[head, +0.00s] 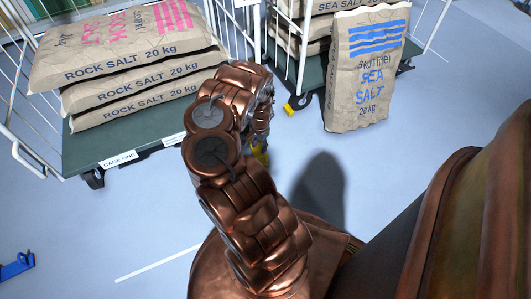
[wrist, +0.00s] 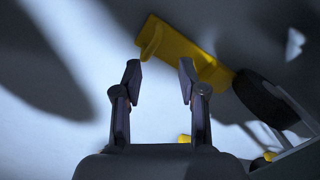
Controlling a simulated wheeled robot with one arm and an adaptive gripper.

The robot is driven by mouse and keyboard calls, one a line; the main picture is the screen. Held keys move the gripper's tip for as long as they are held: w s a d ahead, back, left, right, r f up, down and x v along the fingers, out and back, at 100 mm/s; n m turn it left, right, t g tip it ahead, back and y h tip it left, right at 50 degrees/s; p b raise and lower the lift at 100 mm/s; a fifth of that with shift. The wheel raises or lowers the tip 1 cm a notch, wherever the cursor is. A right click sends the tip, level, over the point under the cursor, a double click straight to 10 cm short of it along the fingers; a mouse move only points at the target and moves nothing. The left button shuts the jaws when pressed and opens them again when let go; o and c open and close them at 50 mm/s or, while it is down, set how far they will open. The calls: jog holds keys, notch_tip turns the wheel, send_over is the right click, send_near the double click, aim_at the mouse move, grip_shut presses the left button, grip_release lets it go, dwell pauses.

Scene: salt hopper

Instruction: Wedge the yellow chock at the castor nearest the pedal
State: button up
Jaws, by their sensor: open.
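The yellow chock (wrist: 185,50) lies on the floor just beyond my fingertips in the wrist view, a long piece with a raised left end. Its right end is close to or against a dark castor wheel (wrist: 262,98); I cannot tell whether they touch. My gripper (wrist: 159,76) is open, with nothing between its fingers. In the head view my arm hides the gripper tips and most of a yellow piece (head: 262,157) below them. Another yellow piece (head: 288,111) shows by the right cage's castor; I cannot tell which is the pedal.
A cage trolley (head: 75,148) with pink-printed rock salt sacks (head: 130,65) stands left. Another, with sea salt sacks, stands right; one sack (head: 365,70) leans at its front. A blue object (head: 17,266) lies at lower left. The floor between is clear.

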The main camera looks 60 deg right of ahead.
aim_at(266, 157)
jog(key=shift+s+d+f+m, duration=0.15)
jog(key=shift+s+d+f, duration=0.3)
jog(key=shift+s, duration=0.2)
jog(key=shift+s+d+f+m, duration=0.15)
jog(key=shift+s+d+f, duration=0.25)
jog(key=shift+s, duration=0.2)
jog(key=shift+a, duration=0.1)
jog(key=shift+f+b, duration=2.45)
jog(key=shift+f, duration=1.45)
jog(key=shift+c, duration=0.3)
grip_shut()
